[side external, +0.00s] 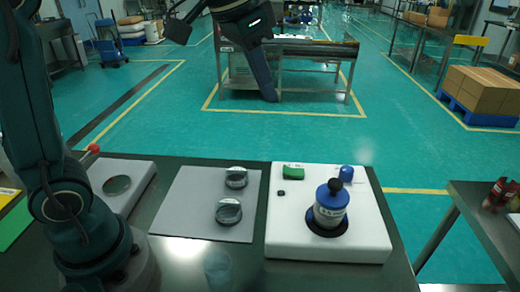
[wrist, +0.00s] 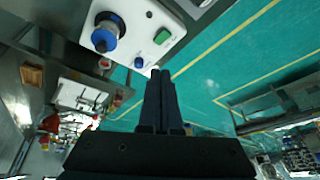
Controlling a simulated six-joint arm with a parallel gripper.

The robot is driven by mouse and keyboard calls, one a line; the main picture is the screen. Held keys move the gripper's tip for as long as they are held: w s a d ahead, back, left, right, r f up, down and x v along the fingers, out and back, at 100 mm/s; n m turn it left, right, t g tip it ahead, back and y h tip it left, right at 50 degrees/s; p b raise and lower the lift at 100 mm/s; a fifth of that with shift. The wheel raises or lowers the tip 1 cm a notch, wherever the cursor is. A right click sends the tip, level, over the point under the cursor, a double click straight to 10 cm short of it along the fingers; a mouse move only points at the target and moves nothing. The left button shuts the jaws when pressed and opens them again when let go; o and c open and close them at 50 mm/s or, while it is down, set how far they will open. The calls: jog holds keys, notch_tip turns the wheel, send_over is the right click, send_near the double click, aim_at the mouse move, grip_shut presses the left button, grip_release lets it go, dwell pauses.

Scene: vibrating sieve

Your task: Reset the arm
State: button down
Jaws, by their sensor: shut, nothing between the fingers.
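My gripper (side external: 268,98) is raised above the far side of the table, shut and empty, with its fingers pointing down. Its closed dark fingers also show in the wrist view (wrist: 161,74). The white sieve machine (side external: 376,232) sits at the right of the table. A blue and white container with a dark top (side external: 331,206) stands upright on it. The machine has a green button (side external: 293,170) and a blue knob (side external: 346,172). In the wrist view the machine (wrist: 172,15) is at the top. The gripper touches none of these.
A grey mat (side external: 190,205) holds two ring-shaped sieves (side external: 229,212). A white device with a round plate (side external: 118,185) is at the left. A clear cup (side external: 217,268) stands near the front edge. Another table (side external: 480,225) is at the right, across a gap.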

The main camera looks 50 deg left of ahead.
jog(key=s+f+n, duration=0.1)
jog(key=s+f, duration=0.3)
jog(key=s, duration=0.3)
jog(key=s+f+n+t, duration=0.1)
jog(key=s+f, duration=0.4)
jog(key=s, duration=0.2)
jog(key=shift+s+a, duration=0.35)
jog(key=shift+a, duration=0.1)
jog(key=shift+f, duration=0.1)
